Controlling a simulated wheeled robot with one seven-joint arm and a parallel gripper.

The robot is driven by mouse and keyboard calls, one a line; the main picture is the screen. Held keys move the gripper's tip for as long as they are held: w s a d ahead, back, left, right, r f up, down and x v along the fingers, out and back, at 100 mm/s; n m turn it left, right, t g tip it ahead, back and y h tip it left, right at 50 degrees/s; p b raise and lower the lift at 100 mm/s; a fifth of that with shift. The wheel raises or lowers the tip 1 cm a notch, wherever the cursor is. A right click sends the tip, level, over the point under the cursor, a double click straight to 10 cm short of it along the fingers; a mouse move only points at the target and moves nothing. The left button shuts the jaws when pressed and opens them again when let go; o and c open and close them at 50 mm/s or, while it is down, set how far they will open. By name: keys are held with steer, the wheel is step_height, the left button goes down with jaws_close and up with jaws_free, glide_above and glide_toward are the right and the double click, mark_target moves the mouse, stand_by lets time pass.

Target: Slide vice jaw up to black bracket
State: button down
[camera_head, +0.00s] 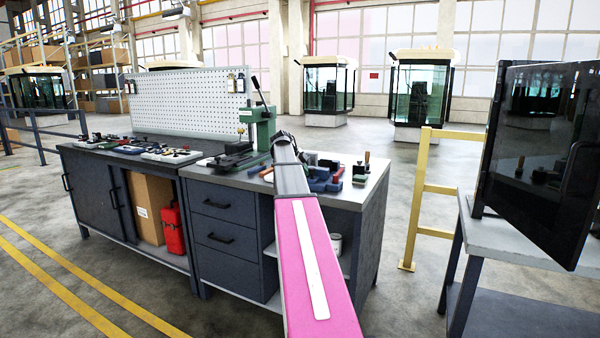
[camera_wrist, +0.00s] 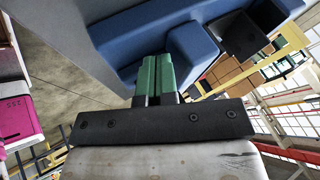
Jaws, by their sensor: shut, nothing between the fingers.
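A blue vice (camera_head: 325,180) lies on the right part of the workbench, partly hidden behind my arm. In the wrist view its blue body spans the top, with a raised blue block (camera_wrist: 193,45), likely the jaw. A black boxy part (camera_wrist: 249,36), possibly the black bracket, is up and right of that block, with a gap between them. My gripper (camera_wrist: 158,60) shows its green fingers shut and empty, just left of and below the block. I cannot tell whether they touch it. In the head view the gripper is hidden by my own arm.
The workbench (camera_head: 345,197) also holds a green press (camera_head: 262,125), tools at the left and small items beside the vice. A yellow rail (camera_head: 420,200) and a dark panel on a table (camera_head: 530,240) stand at the right. Open floor lies between bench and rail.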

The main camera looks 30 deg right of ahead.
steer(key=shift+w+d, duration=0.2)
steer(key=shift+d, duration=0.05)
steer(key=w+d, duration=0.2)
steer(key=d, duration=0.1)
steer(key=shift+w+d, duration=0.25)
steer(key=shift+w, duration=0.05)
steer(key=shift+s+a, duration=0.1)
